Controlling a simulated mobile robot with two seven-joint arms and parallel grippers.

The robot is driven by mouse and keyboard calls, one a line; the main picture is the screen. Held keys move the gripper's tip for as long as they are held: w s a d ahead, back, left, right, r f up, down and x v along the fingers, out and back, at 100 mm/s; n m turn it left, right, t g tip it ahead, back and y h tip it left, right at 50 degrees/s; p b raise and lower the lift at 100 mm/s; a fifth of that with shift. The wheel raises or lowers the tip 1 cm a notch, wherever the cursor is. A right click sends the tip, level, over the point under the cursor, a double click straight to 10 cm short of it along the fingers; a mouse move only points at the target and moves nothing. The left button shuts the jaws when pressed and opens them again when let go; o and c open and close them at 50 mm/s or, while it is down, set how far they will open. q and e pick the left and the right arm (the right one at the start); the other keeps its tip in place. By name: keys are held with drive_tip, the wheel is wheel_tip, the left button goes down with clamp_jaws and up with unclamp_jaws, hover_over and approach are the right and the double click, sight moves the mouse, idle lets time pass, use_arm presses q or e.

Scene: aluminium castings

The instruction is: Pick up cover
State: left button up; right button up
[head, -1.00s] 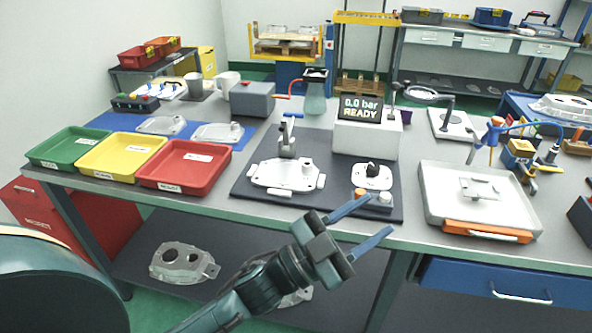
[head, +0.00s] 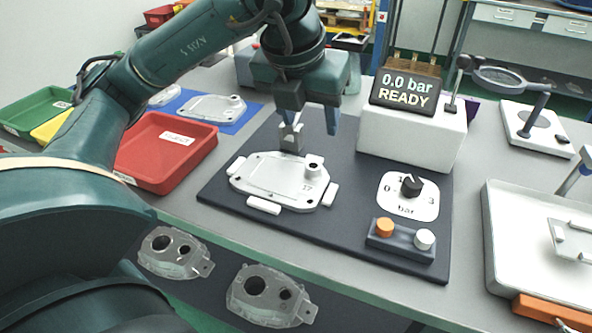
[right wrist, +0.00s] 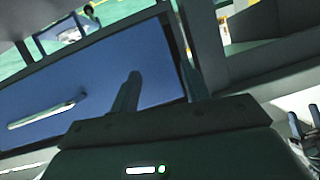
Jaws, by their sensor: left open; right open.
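A pale metal cover (head: 265,180) with a round port at one corner lies flat on the dark mat, between small white blocks. Another cover (head: 208,108) lies on the blue mat behind the red tray, and a third (head: 165,97) is partly hidden by my arm. My left gripper (head: 311,118) points down with fingers apart, above and behind the cover on the dark mat, by the upright metal clamp (head: 291,136). It appears empty. My right gripper (right wrist: 152,50) is open and empty in the right wrist view, in front of a blue drawer front (right wrist: 100,85).
A white box with a pressure display (head: 405,92) stands right of the left gripper. A dial (head: 410,195) and button box (head: 400,240) sit on the dark mat (head: 340,225). A red tray (head: 165,150) is left; a white tray (head: 530,250) is right. Castings (head: 270,297) lie below.

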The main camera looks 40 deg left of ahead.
use_arm(q)
drive_tip(key=b, duration=0.1)
approach(312, 162)
drive_tip(key=shift+w+d+f, duration=0.15)
drive_tip(key=shift+w+f, duration=0.1)
drive_tip(key=shift+f, duration=0.35)
drive_tip(key=shift+w+d+f, duration=0.1)
drive_tip(key=shift+w+f, duration=0.15)
drive_tip(key=shift+f, duration=0.35)
drive_tip(key=shift+s+x, duration=0.25)
drive_tip(key=shift+x, duration=1.1)
drive_tip(key=shift+s+x, duration=0.2)
drive_tip(key=shift+x, duration=1.1)
drive_tip(key=shift+f, duration=0.2)
drive_tip(key=shift+c, duration=0.4)
clamp_jaws()
